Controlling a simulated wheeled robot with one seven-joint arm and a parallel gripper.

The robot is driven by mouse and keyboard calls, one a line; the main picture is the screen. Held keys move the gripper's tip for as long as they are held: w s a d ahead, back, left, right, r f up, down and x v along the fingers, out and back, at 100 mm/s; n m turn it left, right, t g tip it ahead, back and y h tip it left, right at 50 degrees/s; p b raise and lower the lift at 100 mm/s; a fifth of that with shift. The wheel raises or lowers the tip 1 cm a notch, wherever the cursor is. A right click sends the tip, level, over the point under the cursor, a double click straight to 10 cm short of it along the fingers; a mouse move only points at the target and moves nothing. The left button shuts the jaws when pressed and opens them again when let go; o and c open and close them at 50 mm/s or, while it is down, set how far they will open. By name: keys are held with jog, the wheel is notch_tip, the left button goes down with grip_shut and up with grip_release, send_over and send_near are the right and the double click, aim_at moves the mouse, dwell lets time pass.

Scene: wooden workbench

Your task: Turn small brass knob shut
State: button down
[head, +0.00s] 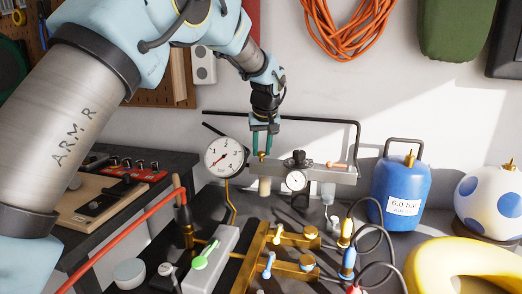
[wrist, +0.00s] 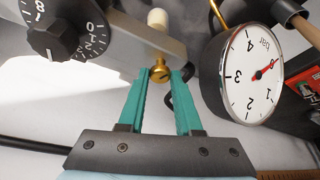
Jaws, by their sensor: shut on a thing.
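The small brass knob (wrist: 160,74) sits on the side of a grey metal block (wrist: 145,40) in the wrist view. My gripper (wrist: 160,80) has its two teal fingers on either side of the knob, shut on it. In the head view my gripper (head: 263,147) points down at the left end of the grey block (head: 325,172), with the brass knob (head: 262,155) between the fingertips. A slot shows on the knob's face in the wrist view. How far the knob is turned cannot be told.
A round white gauge (head: 225,157) stands close left of my gripper; it also shows in the wrist view (wrist: 247,75). A black dial knob (wrist: 50,40) and a small gauge (head: 296,180) are on the block. A blue canister (head: 400,188) stands right. Brass valves (head: 290,237) are in front.

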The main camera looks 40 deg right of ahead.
jog(key=shift+d+n+t+y+p, duration=0.15)
jog(key=shift+n+y, duration=0.25)
jog(key=shift+n, duration=0.7)
jog(key=shift+n+t+y+p, duration=0.15)
jog(key=shift+n+y+p, duration=0.2)
jog(key=shift+n, duration=0.75)
jog(key=c, duration=0.6)
grip_release()
jog(key=shift+s+r, duration=0.1)
jog(key=d+b+v, duration=0.1)
jog(key=b+v, duration=0.1)
jog(key=v, duration=0.8)
jog(key=shift+a+r, duration=0.3)
jog(key=shift+a, duration=0.15)
jog(key=shift+s, duration=0.2)
